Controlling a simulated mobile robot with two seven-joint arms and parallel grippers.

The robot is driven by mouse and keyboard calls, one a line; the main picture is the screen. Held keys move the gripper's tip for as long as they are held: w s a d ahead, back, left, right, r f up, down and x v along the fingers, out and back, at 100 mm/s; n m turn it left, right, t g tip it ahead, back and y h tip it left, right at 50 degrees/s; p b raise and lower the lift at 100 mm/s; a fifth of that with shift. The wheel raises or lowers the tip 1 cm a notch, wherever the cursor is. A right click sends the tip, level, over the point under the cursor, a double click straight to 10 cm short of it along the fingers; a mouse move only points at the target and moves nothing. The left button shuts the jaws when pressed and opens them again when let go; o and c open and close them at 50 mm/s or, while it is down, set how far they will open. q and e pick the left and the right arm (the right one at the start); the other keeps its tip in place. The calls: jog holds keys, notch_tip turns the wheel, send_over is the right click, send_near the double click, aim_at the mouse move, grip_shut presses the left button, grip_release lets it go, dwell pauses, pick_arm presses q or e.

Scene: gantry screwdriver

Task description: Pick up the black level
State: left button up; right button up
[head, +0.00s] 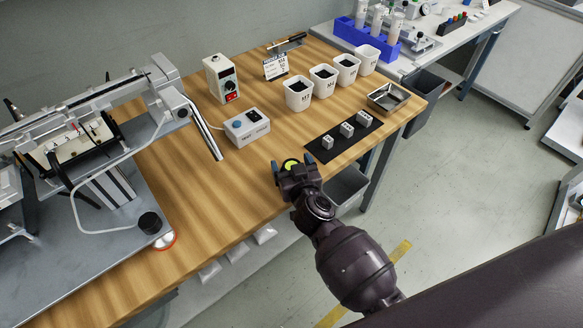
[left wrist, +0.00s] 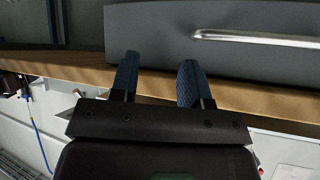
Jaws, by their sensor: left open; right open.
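A small round level (head: 291,163), black with a yellow-green face, shows at the front edge of the wooden table in the head view. My right gripper (head: 291,167) is open, with its blue fingertips on either side of the level. Its body hides the level's lower part, and I cannot tell whether the fingers touch it. My left gripper (left wrist: 158,78) shows only in the left wrist view. It is open and empty, close to the table's edge and a dark grey slab (left wrist: 150,45).
The wooden table (head: 190,170) holds a button box (head: 247,127), several white cups (head: 298,94), a black mat (head: 328,150) with small white blocks, and a metal tray (head: 388,98). A gantry machine on a grey plate (head: 90,270) fills the left.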

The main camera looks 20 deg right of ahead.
jog(key=shift+c, duration=0.5)
jog(key=c, duration=0.9)
